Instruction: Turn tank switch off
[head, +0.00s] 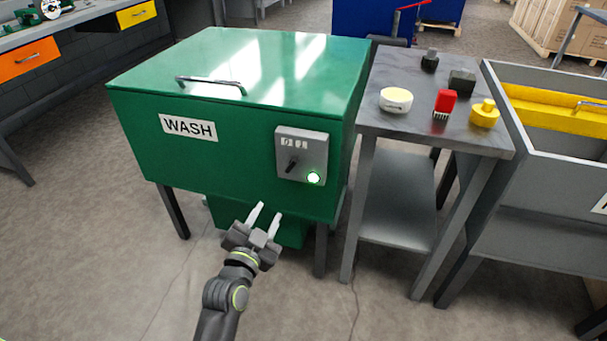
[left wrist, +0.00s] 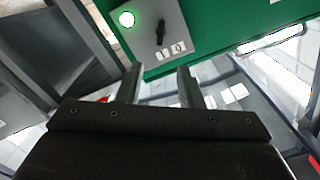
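The green WASH tank (head: 230,130) stands at the centre with its lid closed. A grey switch panel (head: 318,140) is on its front and also shows in the left wrist view (left wrist: 178,12). The black switch knob (head: 292,165) appears tilted toward the 1 mark; it also shows in the left wrist view (left wrist: 160,32). A green lamp (head: 313,178) below it is lit, and shows in the left wrist view (left wrist: 127,19). My left gripper (head: 265,211) is open and empty, below and left of the panel, apart from the knob. My right gripper is out of view.
A grey side table (head: 385,112) right of the tank holds a white round tub (head: 396,100), a red brush (head: 444,102), a yellow knobbed piece (head: 484,113) and black blocks. A grey basin (head: 535,190) is farther right. Floor in front is free.

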